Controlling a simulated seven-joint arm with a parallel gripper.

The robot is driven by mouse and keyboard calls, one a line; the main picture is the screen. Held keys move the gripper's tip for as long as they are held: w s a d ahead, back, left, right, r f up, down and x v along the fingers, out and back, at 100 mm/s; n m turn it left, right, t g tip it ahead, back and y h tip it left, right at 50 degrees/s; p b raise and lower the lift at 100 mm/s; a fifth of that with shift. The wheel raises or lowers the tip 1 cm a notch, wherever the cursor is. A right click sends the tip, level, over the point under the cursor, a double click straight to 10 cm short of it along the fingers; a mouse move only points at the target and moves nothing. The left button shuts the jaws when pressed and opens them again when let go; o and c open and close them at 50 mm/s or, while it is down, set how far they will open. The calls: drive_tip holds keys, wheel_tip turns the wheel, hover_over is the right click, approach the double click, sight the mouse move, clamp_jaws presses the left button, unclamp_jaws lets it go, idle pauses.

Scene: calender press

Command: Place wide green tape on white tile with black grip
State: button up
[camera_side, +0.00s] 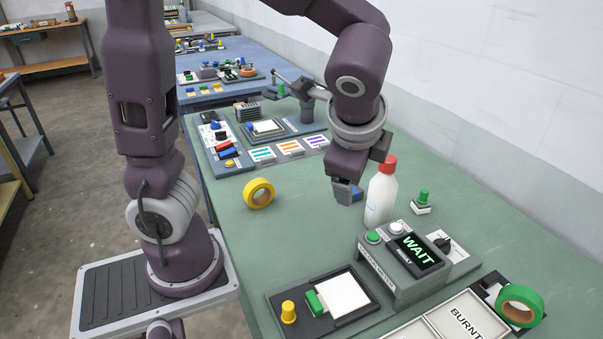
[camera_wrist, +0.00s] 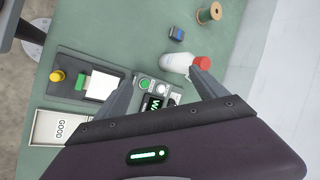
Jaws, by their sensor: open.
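A green tape roll (camera_side: 519,305) lies at the table's right front, partly over a black-and-white patterned piece. A white plate with a black knob (camera_side: 444,245) lies beside the WAIT box; I cannot tell whether it is a tile with a grip or a dial. A white tile with a green grip (camera_side: 343,295) lies on a dark board at the front; it also shows in the wrist view (camera_wrist: 101,88). My gripper (camera_side: 347,191) is open and empty, above the table near the white bottle. In the wrist view, its fingers (camera_wrist: 160,85) are spread. The green roll is hidden there.
The red-capped bottle (camera_side: 381,192) stands close to my gripper. The WAIT box (camera_side: 405,270) stands in front of it. A yellow tape roll (camera_side: 258,193) lies left. A spool (camera_wrist: 209,13) and blue block (camera_wrist: 176,33) show beyond. The table's left middle is mostly clear.

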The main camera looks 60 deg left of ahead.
drive_tip(key=s+r+n+h, duration=0.1)
drive_tip(key=s+n+h, duration=0.1)
drive_tip(key=s+n, duration=0.3)
drive_tip(key=s+r+n+t+h, duration=0.1)
drive_tip(key=s+r+n+h, duration=0.1)
drive_tip(key=s+n, duration=0.3)
drive_tip(key=s+h, duration=0.1)
drive_tip(key=s, duration=0.3)
drive_tip(key=shift+s+d, duration=0.25)
